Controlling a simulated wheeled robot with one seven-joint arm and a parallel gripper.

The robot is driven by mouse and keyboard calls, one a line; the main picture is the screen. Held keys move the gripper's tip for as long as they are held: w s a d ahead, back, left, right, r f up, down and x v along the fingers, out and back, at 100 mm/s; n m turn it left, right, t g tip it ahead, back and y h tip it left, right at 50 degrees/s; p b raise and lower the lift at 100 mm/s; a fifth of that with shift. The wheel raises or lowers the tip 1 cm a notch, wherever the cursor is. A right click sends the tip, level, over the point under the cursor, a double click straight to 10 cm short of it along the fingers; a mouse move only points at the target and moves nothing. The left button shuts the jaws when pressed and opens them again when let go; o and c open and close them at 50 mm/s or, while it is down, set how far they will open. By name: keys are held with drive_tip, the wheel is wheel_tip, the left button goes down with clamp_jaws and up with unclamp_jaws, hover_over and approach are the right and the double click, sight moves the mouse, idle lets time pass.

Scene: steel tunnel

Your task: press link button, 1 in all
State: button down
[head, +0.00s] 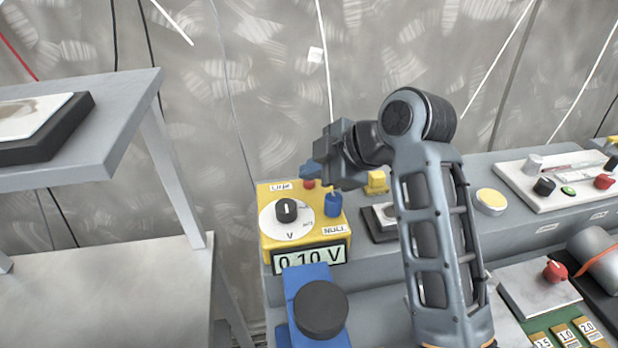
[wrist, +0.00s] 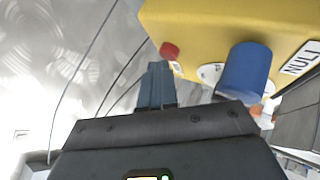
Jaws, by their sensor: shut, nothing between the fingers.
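The yellow meter box (head: 265,223) has a small white label (head: 281,187) that seems to read "Link", though the print is blurred. A small red button (head: 309,184) stands beside that label at the box's back edge. The red button also shows in the wrist view (wrist: 170,50). My gripper (head: 308,171) is shut and empty, its blue-grey fingertips just above the red button in the head view. In the wrist view my fingertips (wrist: 157,68) are close to the red button; I cannot tell whether they touch it.
A blue post (head: 333,204) by the NULL label stands right of the red button. The box has a black dial (head: 287,211) and a display (head: 312,257) reading 0.10 V. A yellow block (head: 377,182) stands behind. A grey shelf (head: 125,135) is at left.

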sight(313, 184)
drive_tip(key=shift+r+p, duration=0.75)
drive_tip(key=shift+r, duration=0.15)
wheel_tip(313, 184, up, 5)
drive_tip(key=p, duration=0.4)
idle(0.9)
